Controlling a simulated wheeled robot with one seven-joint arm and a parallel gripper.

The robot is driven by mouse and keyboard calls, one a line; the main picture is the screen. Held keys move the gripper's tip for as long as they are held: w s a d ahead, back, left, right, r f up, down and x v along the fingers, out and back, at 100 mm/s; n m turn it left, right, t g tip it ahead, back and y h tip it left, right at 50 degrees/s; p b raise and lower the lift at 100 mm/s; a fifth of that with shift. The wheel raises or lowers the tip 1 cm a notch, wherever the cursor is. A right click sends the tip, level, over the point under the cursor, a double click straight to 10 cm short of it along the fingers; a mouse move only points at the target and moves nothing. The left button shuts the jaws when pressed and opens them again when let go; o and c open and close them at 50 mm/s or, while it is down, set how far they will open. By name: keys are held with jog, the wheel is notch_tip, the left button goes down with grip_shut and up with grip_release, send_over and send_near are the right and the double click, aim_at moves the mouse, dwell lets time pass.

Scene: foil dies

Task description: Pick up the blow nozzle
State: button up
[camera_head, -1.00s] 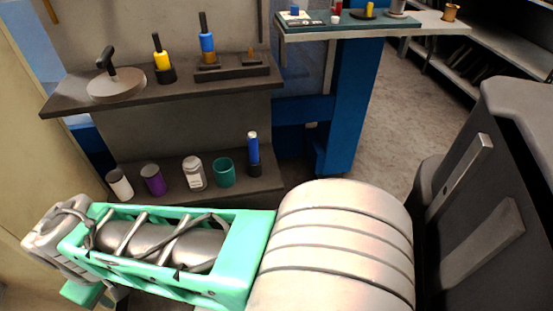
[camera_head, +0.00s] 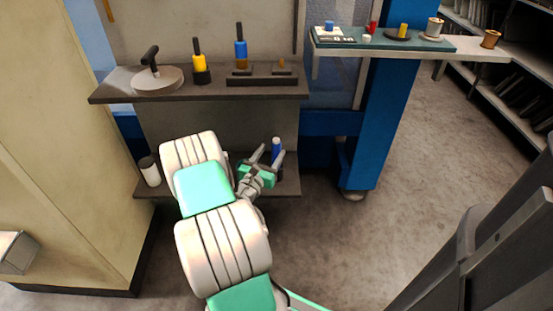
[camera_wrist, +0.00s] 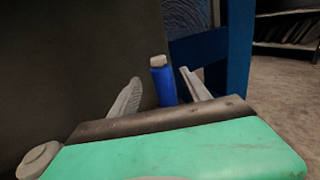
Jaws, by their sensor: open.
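A blue upright cylinder with a pale tip, which looks like the blow nozzle (camera_head: 277,147), stands on the lower shelf. In the earlier head view it has a dark lower part, now hidden behind my gripper. My gripper (camera_head: 268,156) is open just in front of it, with the fingers pointing toward it. In the wrist view the blue body (camera_wrist: 164,86) shows between the two spread fingers (camera_wrist: 160,78), beyond the palm. I cannot tell whether either finger touches it.
The upper shelf (camera_head: 115,93) overhangs behind and holds a yellow tool (camera_head: 199,62), a blue tool (camera_head: 240,54) and a round plate (camera_head: 157,80). A white jar (camera_head: 149,172) stands on the lower shelf (camera_head: 285,188). A blue post (camera_head: 375,120) rises at right.

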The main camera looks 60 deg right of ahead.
aim_at(279, 144)
jog(key=d, duration=0.2)
jog(key=d+b, duration=0.1)
jog(key=d, duration=0.1)
jog(key=d+b, duration=0.1)
jog(key=d, duration=0.1)
jog(key=shift+d+f, duration=0.25)
jog(key=shift+f, duration=0.1)
jog(key=shift+w+d+r, duration=0.1)
jog(key=shift+d, duration=0.3)
jog(key=shift+c, duration=0.4)
grip_shut()
